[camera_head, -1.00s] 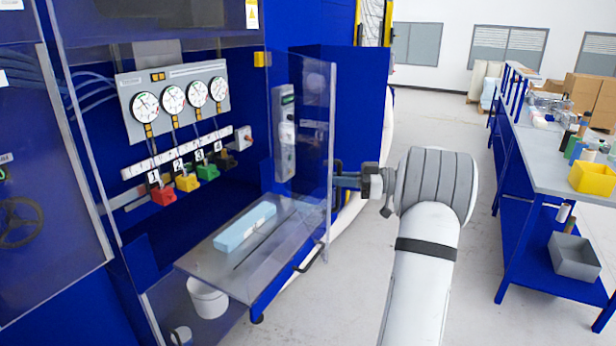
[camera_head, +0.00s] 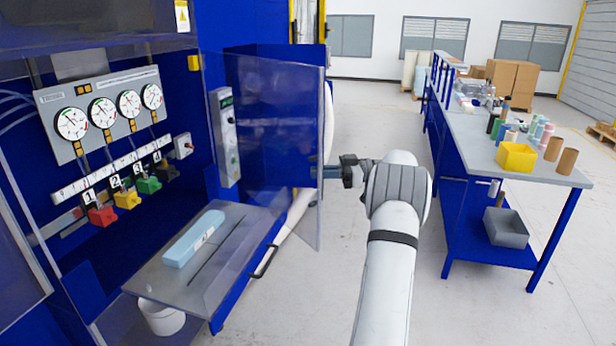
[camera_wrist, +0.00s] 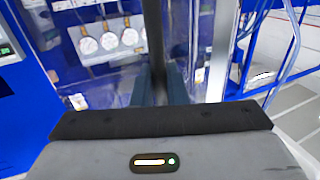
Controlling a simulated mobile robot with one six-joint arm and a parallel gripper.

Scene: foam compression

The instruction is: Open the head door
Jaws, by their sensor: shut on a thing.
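The head door is a clear panel (camera_head: 298,110), swung out from the blue machine at the right of its opening. My gripper (camera_head: 330,172) is at the door's outer edge in the head view, shut on what looks like the door's handle. The fingers (camera_wrist: 163,85) show in the wrist view closed around a dark upright bar (camera_wrist: 154,40). The exact contact is partly hidden behind the clear panel and the wrist.
Inside the machine are several gauges (camera_head: 103,112), coloured valves (camera_head: 127,198) and a light blue foam block (camera_head: 194,238) on a grey shelf (camera_head: 150,275). A workbench (camera_head: 480,150) with a yellow bin (camera_head: 516,156) stands right. Floor between is open.

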